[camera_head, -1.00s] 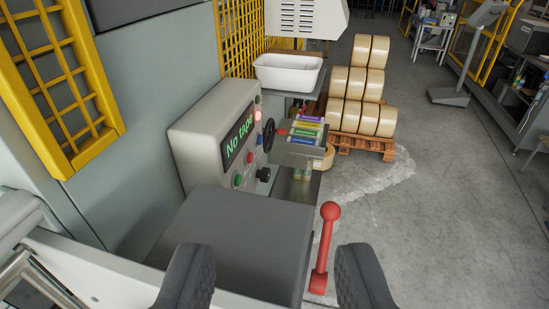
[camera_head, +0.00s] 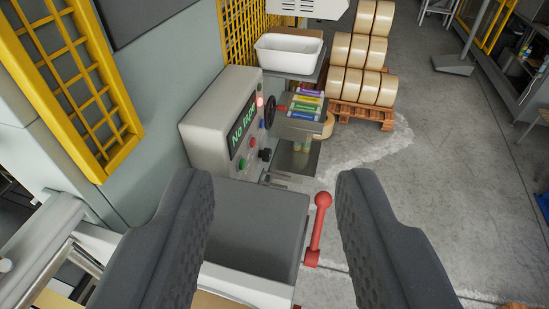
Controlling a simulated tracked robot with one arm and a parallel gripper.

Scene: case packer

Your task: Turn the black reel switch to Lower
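The control box (camera_head: 212,118) stands left of centre, with a dark display (camera_head: 243,132) reading "No tape" in green. A small black knob (camera_head: 265,155), which looks like the reel switch, sticks out low on the panel's right side. Its pointer and any position label are too small to read. A larger black handwheel (camera_head: 270,112) sits above it. My gripper (camera_head: 270,185) is open and empty, its two dark fingers wide apart in the foreground. The knob appears beyond the fingertips, between them in the picture, and nothing touches it.
A grey cover (camera_head: 255,220) lies in front of the box, with an upright red lever (camera_head: 318,230) at its right. A tray of coloured items (camera_head: 302,105) and a white bin (camera_head: 288,54) stand behind. Tape rolls (camera_head: 365,50) sit on a pallet. Open floor lies right.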

